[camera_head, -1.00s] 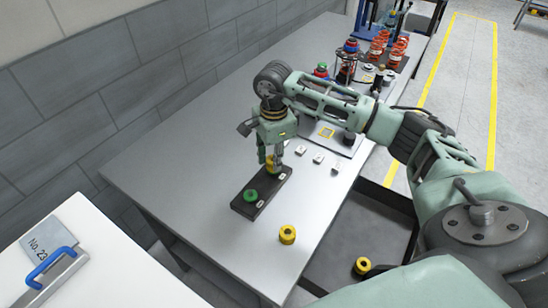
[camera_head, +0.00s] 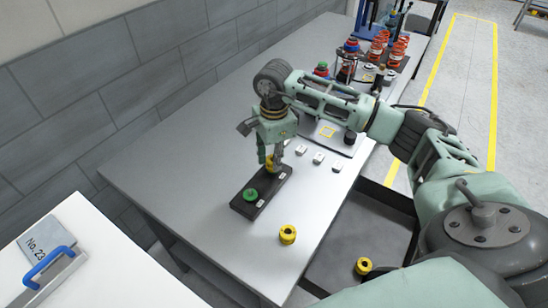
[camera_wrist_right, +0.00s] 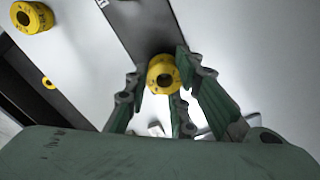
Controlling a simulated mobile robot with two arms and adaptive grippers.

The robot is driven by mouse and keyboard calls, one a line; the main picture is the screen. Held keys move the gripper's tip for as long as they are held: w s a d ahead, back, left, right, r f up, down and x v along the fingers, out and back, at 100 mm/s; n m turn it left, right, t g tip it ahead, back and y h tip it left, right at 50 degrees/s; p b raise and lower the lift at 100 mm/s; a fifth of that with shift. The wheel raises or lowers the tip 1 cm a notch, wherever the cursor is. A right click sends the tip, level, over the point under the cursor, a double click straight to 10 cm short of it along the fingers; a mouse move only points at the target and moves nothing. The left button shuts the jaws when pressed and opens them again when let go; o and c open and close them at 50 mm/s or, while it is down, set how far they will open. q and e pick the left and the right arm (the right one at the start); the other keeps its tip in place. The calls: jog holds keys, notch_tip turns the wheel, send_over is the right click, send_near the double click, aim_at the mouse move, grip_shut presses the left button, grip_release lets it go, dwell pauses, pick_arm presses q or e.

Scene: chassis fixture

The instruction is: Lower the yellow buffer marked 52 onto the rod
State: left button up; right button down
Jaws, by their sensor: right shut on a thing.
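My right gripper (camera_head: 272,163) points down over the far end of a black block (camera_head: 238,206) on the table. It is shut on a yellow ring-shaped buffer (camera_wrist_right: 162,77), which shows between the fingers in the right wrist view. In the head view the fingers partly cover this buffer. Its number cannot be read. I cannot make out the rod, nor tell whether the buffer touches it. A green buffer (camera_head: 251,195) sits on the nearer end of the block. My left gripper is not in view.
A yellow buffer (camera_head: 288,234) stands on the table in front of the block; another (camera_head: 363,266) lies lower, in a dark bin (camera_head: 340,250). Small white pieces (camera_head: 318,158) lie right of the gripper. Red springs (camera_head: 395,55) stand at the back. The table left of the block is clear.

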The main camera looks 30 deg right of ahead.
jog(key=shift+f, duration=0.15)
dwell(0.5)
jog(key=c, duration=1.4)
grip_release()
jog(key=shift+w, duration=0.1)
notch_tip(320, 180, up, 7)
jog(key=p, duration=0.3)
jog(key=shift+p, duration=0.3)
